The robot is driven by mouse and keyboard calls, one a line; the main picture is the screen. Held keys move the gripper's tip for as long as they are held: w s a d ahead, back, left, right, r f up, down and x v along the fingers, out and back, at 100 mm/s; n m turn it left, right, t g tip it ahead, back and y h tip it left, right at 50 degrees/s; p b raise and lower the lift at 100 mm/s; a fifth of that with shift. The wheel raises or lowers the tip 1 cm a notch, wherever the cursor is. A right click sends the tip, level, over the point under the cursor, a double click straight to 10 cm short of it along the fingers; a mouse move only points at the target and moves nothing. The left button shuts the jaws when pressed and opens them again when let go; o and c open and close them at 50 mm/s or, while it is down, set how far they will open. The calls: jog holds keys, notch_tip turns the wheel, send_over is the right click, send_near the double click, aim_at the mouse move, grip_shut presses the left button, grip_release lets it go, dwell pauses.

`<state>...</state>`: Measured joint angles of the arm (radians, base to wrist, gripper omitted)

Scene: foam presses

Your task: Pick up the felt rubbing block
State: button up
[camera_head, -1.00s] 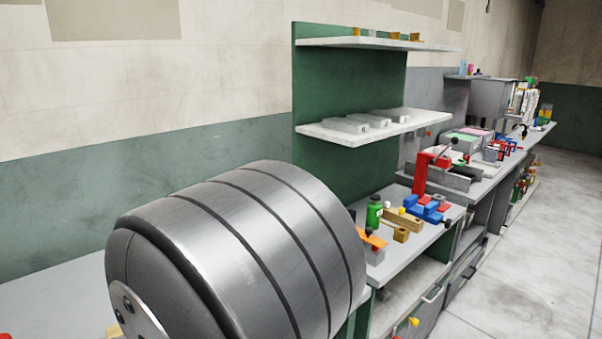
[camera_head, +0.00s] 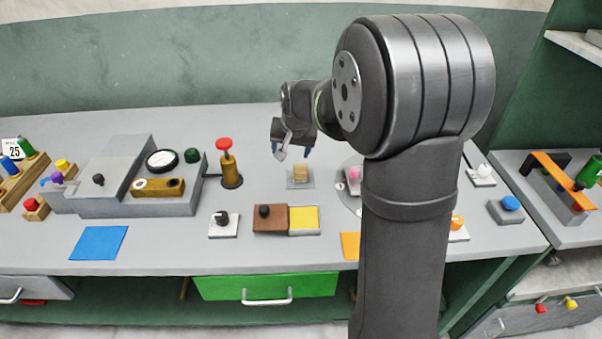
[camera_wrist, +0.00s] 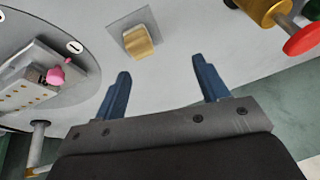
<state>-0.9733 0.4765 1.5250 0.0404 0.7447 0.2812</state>
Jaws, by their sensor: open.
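A small tan block (camera_head: 300,173), which looks like the felt rubbing block, sits on a thin grey square plate (camera_head: 291,184) near the middle of the bench. In the wrist view the block (camera_wrist: 138,41) lies beyond the fingertips, a little left of the middle between them, with bare plate (camera_wrist: 118,24) around it. My gripper (camera_head: 290,152) is above the bench, just behind and left of the block. In the wrist view my gripper (camera_wrist: 161,67) has its two blue fingers wide apart with nothing between them.
A brass post with a red knob (camera_head: 224,144) stands left of the block. A round grey plate with a pink knob (camera_head: 354,173) is on the right, partly hidden by my arm. A brown block (camera_head: 268,226) and a yellow pad (camera_head: 304,218) lie in front.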

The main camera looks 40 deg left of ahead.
aim_at(300, 167)
jog(key=w+a+r+n+g+h, duration=0.1)
jog(key=w+a+r+g+h, duration=0.15)
jog(key=w+r+h, duration=0.2)
jog(key=shift+y, duration=0.25)
jog(key=f, duration=1.2)
jog(key=shift+w+d, duration=0.1)
jog(key=shift+w, duration=0.3)
jog(key=shift+w+d+f, duration=0.1)
jog(key=shift+d+f, duration=0.05)
jog(key=shift+f, duration=1.15)
jog(key=shift+d+f, duration=0.15)
jog(key=shift+f, duration=1.1)
jog(key=c, duration=1.1)
